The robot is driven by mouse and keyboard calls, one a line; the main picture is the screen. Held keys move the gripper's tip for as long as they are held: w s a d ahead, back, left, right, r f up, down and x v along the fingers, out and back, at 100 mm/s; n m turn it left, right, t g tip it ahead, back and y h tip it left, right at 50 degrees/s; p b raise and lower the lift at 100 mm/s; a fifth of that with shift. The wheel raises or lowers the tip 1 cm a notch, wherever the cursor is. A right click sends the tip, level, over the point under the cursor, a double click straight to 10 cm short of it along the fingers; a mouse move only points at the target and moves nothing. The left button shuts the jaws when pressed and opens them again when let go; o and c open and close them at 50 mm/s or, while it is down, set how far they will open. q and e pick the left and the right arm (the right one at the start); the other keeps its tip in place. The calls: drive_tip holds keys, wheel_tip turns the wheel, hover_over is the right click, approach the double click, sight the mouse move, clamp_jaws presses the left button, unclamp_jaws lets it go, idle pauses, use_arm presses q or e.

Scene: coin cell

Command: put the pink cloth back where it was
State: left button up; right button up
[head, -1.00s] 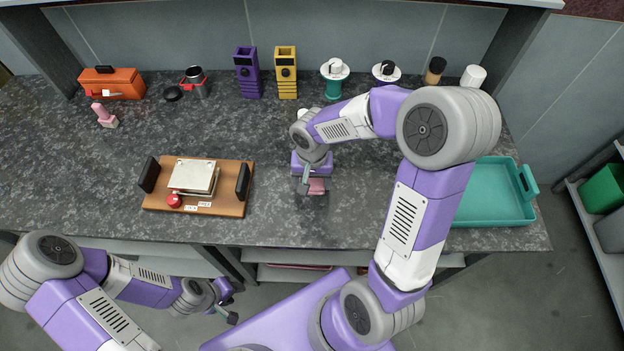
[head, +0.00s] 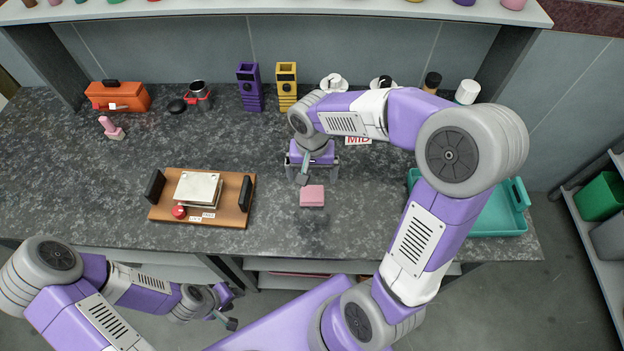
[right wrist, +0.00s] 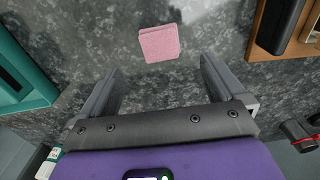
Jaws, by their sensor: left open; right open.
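The pink cloth (head: 312,196) is a small folded block lying flat on the dark stone counter, right of the wooden board. It also shows in the right wrist view (right wrist: 159,43), beyond the fingertips. My right gripper (head: 311,175) is open and empty above the counter, just behind the cloth and apart from it. Its two fingers show spread in the right wrist view (right wrist: 158,75). My left gripper (head: 232,310) is open and low in front of the counter, away from the cloth.
A wooden board (head: 237,219) with a metal plate and red button lies to the left. A teal tray (head: 492,220) stands at the right, partly behind my right arm. Purple (head: 249,88) and yellow (head: 286,86) holders stand at the back. Counter around the cloth is clear.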

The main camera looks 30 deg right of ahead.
wheel_tip(320, 180, up, 3)
drive_tip(key=shift+f, duration=0.2)
drive_tip(key=shift+p, duration=0.3)
